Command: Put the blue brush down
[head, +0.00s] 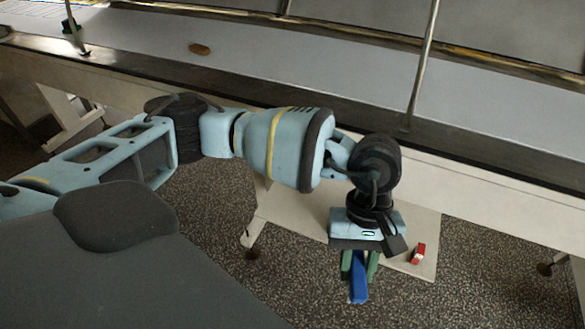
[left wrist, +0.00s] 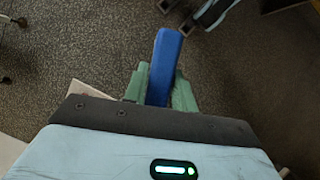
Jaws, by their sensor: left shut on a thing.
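The blue brush (head: 359,283) is between the green fingers of my left gripper (head: 359,268), which is shut on it. In the head view it points down over the speckled floor; I cannot tell how high it is. In the left wrist view the blue brush (left wrist: 164,62) sticks out past the fingertips of my left gripper (left wrist: 160,88). The end of the brush inside the gripper is hidden. My right gripper is not in view.
A long machine with a pale belt (head: 300,70) and metal rails runs across the back. A brown oval piece (head: 200,49) lies on the belt. Below, a red and white object (head: 418,254) lies on a pale panel (head: 425,225). The speckled floor (head: 460,295) around is clear.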

